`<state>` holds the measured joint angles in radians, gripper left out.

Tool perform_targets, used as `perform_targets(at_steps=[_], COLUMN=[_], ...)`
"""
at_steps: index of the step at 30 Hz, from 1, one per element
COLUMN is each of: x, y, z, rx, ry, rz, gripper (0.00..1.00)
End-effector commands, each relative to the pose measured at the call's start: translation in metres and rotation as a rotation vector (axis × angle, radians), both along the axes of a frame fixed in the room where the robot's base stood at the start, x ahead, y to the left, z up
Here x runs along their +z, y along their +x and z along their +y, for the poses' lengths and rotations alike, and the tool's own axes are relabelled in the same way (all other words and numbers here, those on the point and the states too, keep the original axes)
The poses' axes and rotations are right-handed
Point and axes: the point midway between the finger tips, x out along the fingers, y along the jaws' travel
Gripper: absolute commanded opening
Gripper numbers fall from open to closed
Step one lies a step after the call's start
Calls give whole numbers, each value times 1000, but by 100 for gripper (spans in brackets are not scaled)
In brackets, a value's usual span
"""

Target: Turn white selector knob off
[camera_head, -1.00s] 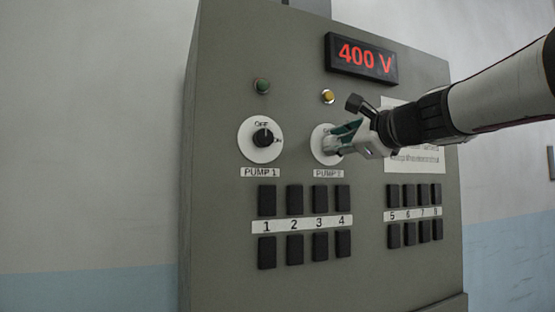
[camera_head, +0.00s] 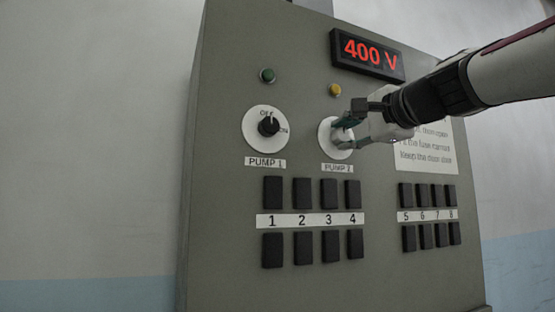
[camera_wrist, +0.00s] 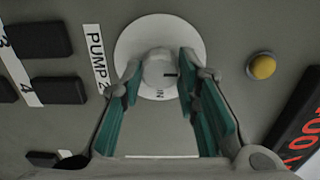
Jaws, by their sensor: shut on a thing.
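The white selector knob (camera_wrist: 158,69) sits on the round white PUMP 2 dial plate (camera_wrist: 128,45). My gripper (camera_wrist: 160,75) is shut on the knob, with a teal-padded finger on each side of it. An ON label shows at the plate's lower edge there; any OFF label is hidden by the right finger. In the head view, the dial plate (camera_head: 325,136) is partly covered by my gripper (camera_head: 342,128), and the knob's mark cannot be made out.
A black PUMP 1 knob (camera_head: 268,126) is to the left. A yellow lamp (camera_head: 335,90) is above the PUMP 2 dial, and several black buttons (camera_head: 328,194) are below. A red 400 V display (camera_head: 368,54) and a paper sign (camera_head: 428,150) are nearby.

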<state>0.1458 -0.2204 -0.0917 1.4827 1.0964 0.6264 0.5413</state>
Motion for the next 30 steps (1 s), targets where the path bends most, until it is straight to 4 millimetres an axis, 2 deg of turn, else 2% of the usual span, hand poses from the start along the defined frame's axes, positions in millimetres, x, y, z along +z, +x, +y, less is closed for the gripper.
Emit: perform_targets(at_steps=[14, 15, 18, 26, 30], x=[-1, -1, -1, 0, 0], y=[0, 0, 0, 0, -7], z=[1, 1, 1, 0, -2], rx=[3, 3, 3, 1, 1], ry=[-16, -16, -16, -15, -15], rz=[-2, -2, -2, -4, -5], gripper=[1, 31, 49, 49, 49])
